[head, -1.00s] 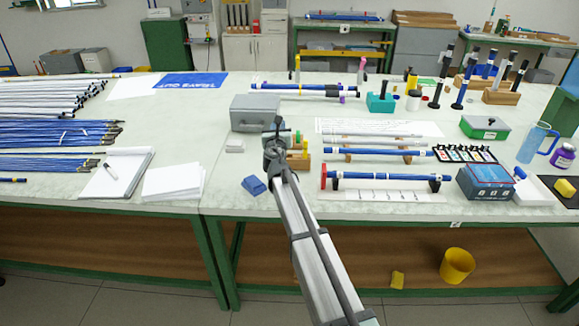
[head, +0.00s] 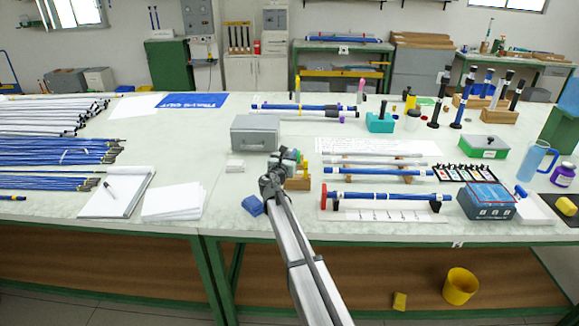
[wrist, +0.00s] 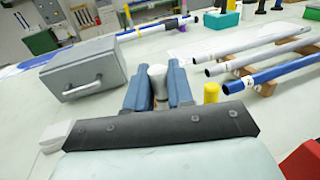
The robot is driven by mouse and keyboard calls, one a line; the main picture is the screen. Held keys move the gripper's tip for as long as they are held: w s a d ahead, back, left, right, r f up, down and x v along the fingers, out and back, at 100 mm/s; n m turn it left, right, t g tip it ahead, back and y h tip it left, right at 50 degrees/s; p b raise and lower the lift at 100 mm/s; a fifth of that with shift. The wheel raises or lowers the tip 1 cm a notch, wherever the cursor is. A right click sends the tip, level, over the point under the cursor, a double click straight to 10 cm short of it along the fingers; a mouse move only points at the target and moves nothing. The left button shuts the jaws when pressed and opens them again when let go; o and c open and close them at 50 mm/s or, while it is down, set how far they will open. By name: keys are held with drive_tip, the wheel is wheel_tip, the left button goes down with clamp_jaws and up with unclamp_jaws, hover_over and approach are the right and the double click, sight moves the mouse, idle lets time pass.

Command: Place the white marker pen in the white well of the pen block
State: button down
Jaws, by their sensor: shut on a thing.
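My gripper (wrist: 158,85) is shut on a whitish, rounded thing, which looks like the white marker pen (wrist: 157,72), between its two blue fingers. Only the pen's upper end shows; its lower part is hidden behind the gripper body. In the head view my gripper (head: 287,160) is over the left part of the wooden pen block (head: 298,184). A yellow pen (head: 305,169) stands upright at the block, and it also shows in the wrist view (wrist: 211,92) right of the fingers. The white well is hidden, and I cannot tell whether the pen touches the block.
A grey metal box (head: 255,133) stands behind and left of the gripper. A blue block (head: 252,205) lies at front left. Bare table lies left of the box.

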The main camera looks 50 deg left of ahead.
drive_tip(key=shift+f, duration=2.1)
drive_tip(key=shift+f, duration=0.1)
drive_tip(key=c, duration=1)
unclamp_jaws()
drive_tip(key=v, duration=1.2)
